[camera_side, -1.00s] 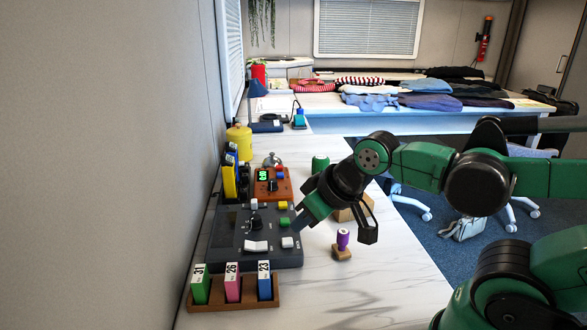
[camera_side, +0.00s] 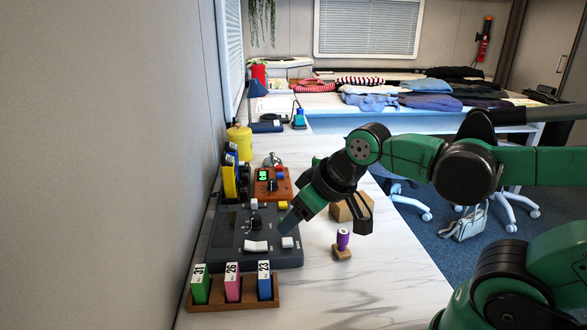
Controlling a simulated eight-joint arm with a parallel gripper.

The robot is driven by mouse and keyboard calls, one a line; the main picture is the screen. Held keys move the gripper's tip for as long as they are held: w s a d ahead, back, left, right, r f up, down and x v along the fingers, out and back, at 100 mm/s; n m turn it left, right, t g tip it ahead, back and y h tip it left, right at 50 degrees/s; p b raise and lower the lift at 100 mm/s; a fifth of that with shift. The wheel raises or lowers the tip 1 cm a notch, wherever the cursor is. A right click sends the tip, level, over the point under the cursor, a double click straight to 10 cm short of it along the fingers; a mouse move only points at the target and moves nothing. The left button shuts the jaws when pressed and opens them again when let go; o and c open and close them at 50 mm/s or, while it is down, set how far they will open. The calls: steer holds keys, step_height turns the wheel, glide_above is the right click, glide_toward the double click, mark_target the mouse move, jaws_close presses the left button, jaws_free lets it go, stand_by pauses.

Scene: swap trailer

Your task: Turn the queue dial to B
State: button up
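The dark grey control panel (camera_side: 225,255) lies on the white counter along the left wall. A black round knob (camera_side: 254,222), likely the queue dial, stands on it; its markings are too small to read. Nothing held is visible.
An orange box with a green display (camera_side: 263,187) stands behind. A wooden rack (camera_side: 235,305) with coloured number tags is in front.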

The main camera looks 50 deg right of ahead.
steer(key=shift+o, duration=0.3)
steer(key=w+d+n+g, duration=0.1)
steer(key=w+d, duration=0.1)
steer(key=w, duration=0.4)
steer(key=shift+r+n+y, duration=0.2)
steer(key=shift+n+y, duration=0.1)
steer(key=n+g+y, duration=0.1)
steer(key=n+g, duration=0.1)
glide_above(256, 217)
steer(key=s, duration=0.3)
steer(key=f, duration=0.4)
steer(key=shift+w+d+f, duration=0.2)
steer(key=shift+d+f, duration=0.1)
steer(key=shift+d, duration=0.05)
steer(key=shift+w+d+f+n, duration=0.1)
steer(key=shift+w+f+n, duration=0.2)
steer(key=shift+f, duration=0.3)
steer(key=shift+x, duration=2.45)
steer(key=shift+c, duration=0.3)
jaws_close()
